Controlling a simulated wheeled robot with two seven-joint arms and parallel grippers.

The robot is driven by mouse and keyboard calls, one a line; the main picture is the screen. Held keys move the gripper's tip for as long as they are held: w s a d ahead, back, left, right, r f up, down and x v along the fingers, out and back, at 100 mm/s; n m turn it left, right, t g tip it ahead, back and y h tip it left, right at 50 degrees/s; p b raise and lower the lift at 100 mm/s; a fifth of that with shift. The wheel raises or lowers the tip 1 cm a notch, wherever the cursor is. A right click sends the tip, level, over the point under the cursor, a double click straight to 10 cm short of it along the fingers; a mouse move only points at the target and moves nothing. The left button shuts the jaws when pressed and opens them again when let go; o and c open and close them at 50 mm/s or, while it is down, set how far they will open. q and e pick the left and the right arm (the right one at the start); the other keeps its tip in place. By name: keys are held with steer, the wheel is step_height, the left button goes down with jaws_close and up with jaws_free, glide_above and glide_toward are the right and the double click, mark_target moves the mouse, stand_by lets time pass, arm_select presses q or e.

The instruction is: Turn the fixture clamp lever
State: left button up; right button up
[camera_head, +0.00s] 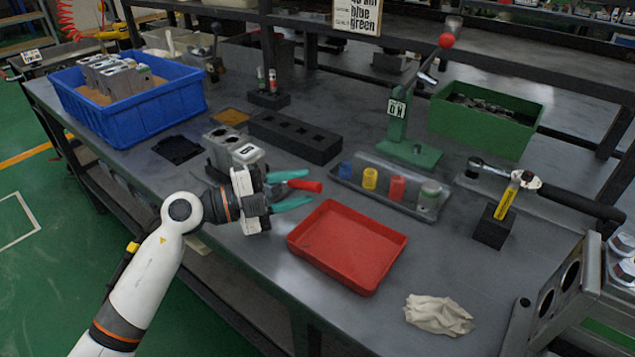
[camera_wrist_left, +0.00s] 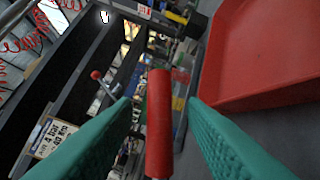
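A lever with a red grip (camera_head: 305,186) sticks out to the right from beside the dark fixture that holds a grey valve block (camera_head: 228,143). My left gripper (camera_head: 300,189) is open, with one teal finger on each side of the red grip. In the left wrist view the red grip (camera_wrist_left: 159,120) lies between the two teal fingers (camera_wrist_left: 158,103), with a gap visible on both sides. The lever's base is hidden behind my left gripper. My right gripper is not in view.
A red tray (camera_head: 350,245) lies right of my left gripper. A black block with holes (camera_head: 295,137) and a rack of coloured parts (camera_head: 385,187) stand behind.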

mark_target(301, 188)
arm_select(q)
steer(key=shift+x, duration=2)
steer(key=shift+c, duration=0.6)
jaws_close()
